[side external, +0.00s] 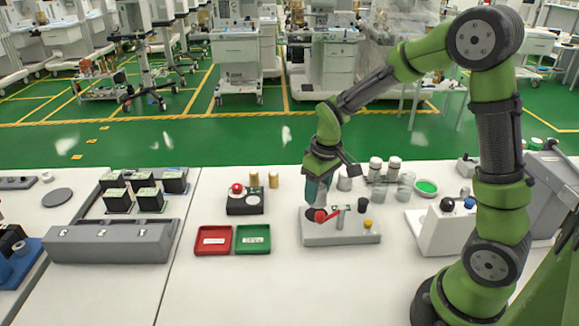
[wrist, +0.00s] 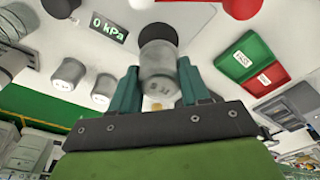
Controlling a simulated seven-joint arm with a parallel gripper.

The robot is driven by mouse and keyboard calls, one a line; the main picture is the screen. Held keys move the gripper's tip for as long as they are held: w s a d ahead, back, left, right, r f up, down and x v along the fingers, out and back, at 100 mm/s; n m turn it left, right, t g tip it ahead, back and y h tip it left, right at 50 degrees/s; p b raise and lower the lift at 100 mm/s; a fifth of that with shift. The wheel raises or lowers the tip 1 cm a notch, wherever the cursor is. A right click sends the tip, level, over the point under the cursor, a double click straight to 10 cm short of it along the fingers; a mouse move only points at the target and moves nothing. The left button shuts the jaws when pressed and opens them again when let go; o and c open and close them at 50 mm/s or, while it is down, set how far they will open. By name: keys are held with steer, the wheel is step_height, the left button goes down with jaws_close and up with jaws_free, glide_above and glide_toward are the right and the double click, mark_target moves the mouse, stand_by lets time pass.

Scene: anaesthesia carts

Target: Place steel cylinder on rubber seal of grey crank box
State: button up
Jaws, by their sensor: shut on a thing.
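My gripper (side external: 318,197) points down over the left part of the grey crank box (side external: 352,239). In the wrist view my gripper (wrist: 158,88) has its teal fingers shut on the sides of the steel cylinder (wrist: 158,72). The dark round rubber seal (wrist: 158,32) shows just beyond the cylinder's end, partly covered by it. Whether they touch I cannot tell. In the side view the fingers mostly hide the cylinder. The box's red crank (side external: 327,216) lies beside the fingertips. Its display in the wrist view reads 0 kPa (wrist: 109,27).
Other steel cylinders (wrist: 68,73) stand behind the box. A yellow knob (side external: 368,225) and a dark knob (side external: 362,205) are on its right part. Red (side external: 213,250) and green (side external: 253,250) trays and a red-button box (side external: 245,208) stand left. The front table is clear.

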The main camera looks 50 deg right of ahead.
mark_target(317, 201)
steer(key=shift+f, duration=1.95)
steer(key=shift+f, duration=0.1)
steer(key=o, duration=1.2)
steer(key=r, duration=0.4)
steer(key=s+r, duration=0.1)
steer(key=r, duration=0.6)
steer(key=shift+s+r, duration=0.15)
steer(key=shift+r, duration=0.25)
steer(key=s+a+r+m+t+y, duration=0.2)
steer(key=s+a+r+m+t, duration=0.2)
steer(key=s+a+r, duration=0.4)
steer(key=shift+s+t, duration=0.9)
steer(key=shift+s, duration=1.6)
